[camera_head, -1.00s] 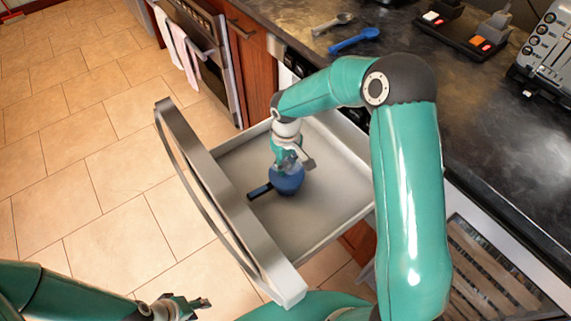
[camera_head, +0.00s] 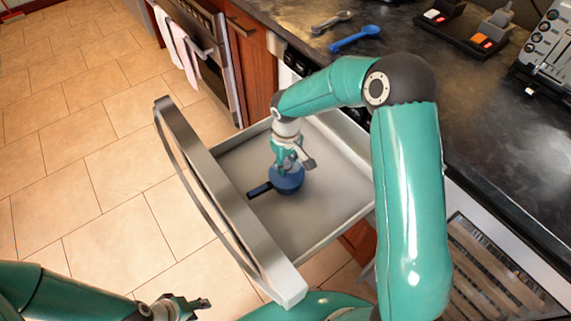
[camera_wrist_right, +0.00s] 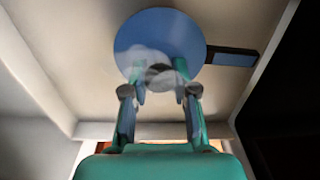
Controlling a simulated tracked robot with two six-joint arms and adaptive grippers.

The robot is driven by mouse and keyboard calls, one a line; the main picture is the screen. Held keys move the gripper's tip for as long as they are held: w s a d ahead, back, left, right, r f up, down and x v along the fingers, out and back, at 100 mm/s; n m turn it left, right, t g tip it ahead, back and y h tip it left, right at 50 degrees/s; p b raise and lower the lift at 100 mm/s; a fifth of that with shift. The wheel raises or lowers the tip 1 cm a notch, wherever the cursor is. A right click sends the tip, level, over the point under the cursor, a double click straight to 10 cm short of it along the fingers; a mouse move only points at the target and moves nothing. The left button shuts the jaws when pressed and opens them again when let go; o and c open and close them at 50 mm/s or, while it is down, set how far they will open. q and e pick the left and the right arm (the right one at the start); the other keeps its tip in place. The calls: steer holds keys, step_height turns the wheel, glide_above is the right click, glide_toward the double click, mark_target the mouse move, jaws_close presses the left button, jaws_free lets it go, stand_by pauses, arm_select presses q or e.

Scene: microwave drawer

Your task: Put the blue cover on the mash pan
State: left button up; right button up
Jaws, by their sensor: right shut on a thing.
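The blue cover (camera_head: 288,182) is a round disc over the mash pan inside the open drawer, and it fills the upper middle of the right wrist view (camera_wrist_right: 150,28). The pan is mostly hidden under it. The pan's dark handle (camera_head: 260,189) sticks out to the left, and to the right in the wrist view (camera_wrist_right: 230,58). My right gripper (camera_head: 287,165) points down, shut on the cover's knob at its centre. I cannot tell whether the cover touches the pan's rim all round. My left gripper (camera_head: 188,305) is low at the left, away from the drawer; its finger gap is unclear.
The drawer (camera_head: 235,165) is pulled out, with a raised front panel and bare floor around the pan. The dark counter (camera_head: 470,110) on the right holds a blue spoon (camera_head: 354,38), a grey spoon (camera_head: 332,22) and a toaster (camera_head: 548,60). Tiled floor lies left.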

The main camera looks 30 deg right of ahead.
stand_by(0.4)
steer(key=o, duration=1.5)
steer(key=shift+r+p, duration=2.25)
steer(key=shift+r, duration=1.25)
